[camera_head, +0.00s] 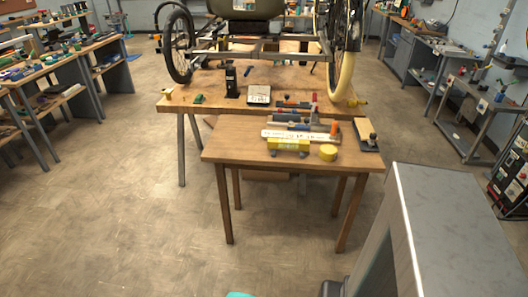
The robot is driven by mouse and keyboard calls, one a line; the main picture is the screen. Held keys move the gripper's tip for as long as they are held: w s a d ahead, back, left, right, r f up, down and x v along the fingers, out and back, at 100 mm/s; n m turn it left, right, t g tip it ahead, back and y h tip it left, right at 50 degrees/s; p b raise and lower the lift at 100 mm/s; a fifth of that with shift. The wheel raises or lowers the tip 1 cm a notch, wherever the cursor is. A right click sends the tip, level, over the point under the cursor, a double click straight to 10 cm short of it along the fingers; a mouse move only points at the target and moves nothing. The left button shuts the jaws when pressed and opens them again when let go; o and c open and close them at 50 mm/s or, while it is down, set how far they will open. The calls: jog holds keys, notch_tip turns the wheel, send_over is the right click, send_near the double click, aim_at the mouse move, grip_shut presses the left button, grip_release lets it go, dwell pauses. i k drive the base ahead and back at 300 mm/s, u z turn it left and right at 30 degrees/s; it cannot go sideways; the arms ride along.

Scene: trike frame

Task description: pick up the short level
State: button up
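A short yellow bar with markings (289,145), which looks like the short level, lies near the front edge of the small wooden table (232,150). Its details are too small to read. A long pale bar or ruler (300,135) lies just behind it, and a round yellow item (328,153) sits to its right. Small dark shapes show just below its front side. My gripper is not recognisable in this view, so nothing is seen touching the yellow bar.
Tools, some with red (314,101) and orange (335,129) parts, crowd behind the bar. A dark-based block (367,136) stands at the right edge. A larger workbench (195,90) with a trike (260,45) stands behind. The floor (110,215) at front left is clear.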

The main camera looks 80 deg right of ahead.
aim_at(289, 144)
jog(key=i, duration=1.4)
jog(key=z, duration=4.8)
jog(key=i, duration=0.1)
jog(key=u, duration=3.2)
